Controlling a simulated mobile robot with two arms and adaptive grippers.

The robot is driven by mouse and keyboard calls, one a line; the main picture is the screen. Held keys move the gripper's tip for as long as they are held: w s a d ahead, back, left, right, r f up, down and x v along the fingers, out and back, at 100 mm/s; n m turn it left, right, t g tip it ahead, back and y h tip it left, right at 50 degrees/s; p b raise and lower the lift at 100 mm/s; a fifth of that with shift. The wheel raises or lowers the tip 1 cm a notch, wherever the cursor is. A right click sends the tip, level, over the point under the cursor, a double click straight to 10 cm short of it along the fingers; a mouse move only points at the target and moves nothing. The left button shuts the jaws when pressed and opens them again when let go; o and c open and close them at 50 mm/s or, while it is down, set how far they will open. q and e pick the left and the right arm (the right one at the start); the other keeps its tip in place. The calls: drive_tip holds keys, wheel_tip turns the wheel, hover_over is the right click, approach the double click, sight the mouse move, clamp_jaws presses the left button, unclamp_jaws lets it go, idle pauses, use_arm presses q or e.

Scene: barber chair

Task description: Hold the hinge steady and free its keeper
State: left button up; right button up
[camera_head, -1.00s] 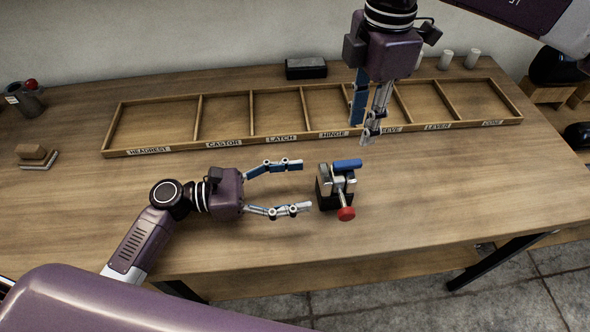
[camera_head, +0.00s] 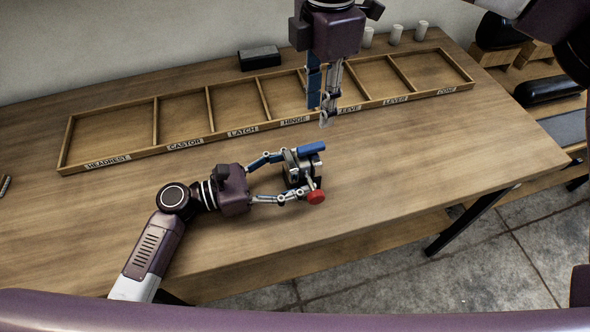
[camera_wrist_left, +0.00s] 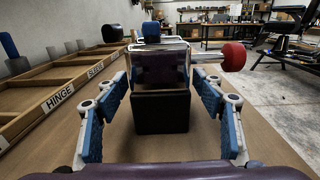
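The hinge assembly stands on the table as a dark block with a metal top (camera_head: 297,168). It has a blue handle (camera_head: 312,148) on top and a red knob (camera_head: 316,197) towards the front edge. I cannot tell which part is the keeper. My left gripper (camera_head: 284,177) has one finger on each side of the block. In the left wrist view the dark block (camera_wrist_left: 161,112) sits between the fingers, with gaps visible on both sides, and the red knob (camera_wrist_left: 233,56) sticks out right. My right gripper (camera_head: 320,112) hangs empty above and behind the hinge, fingers apart.
A long wooden tray (camera_head: 140,158) with labelled compartments lies behind the hinge; those I can see into look empty. A black box (camera_head: 259,58) and white cups (camera_head: 395,35) stand behind it. The table to the right (camera_head: 440,150) is clear.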

use_arm(q)
drive_tip(key=c, duration=1.5)
drive_tip(key=shift+c, duration=0.2)
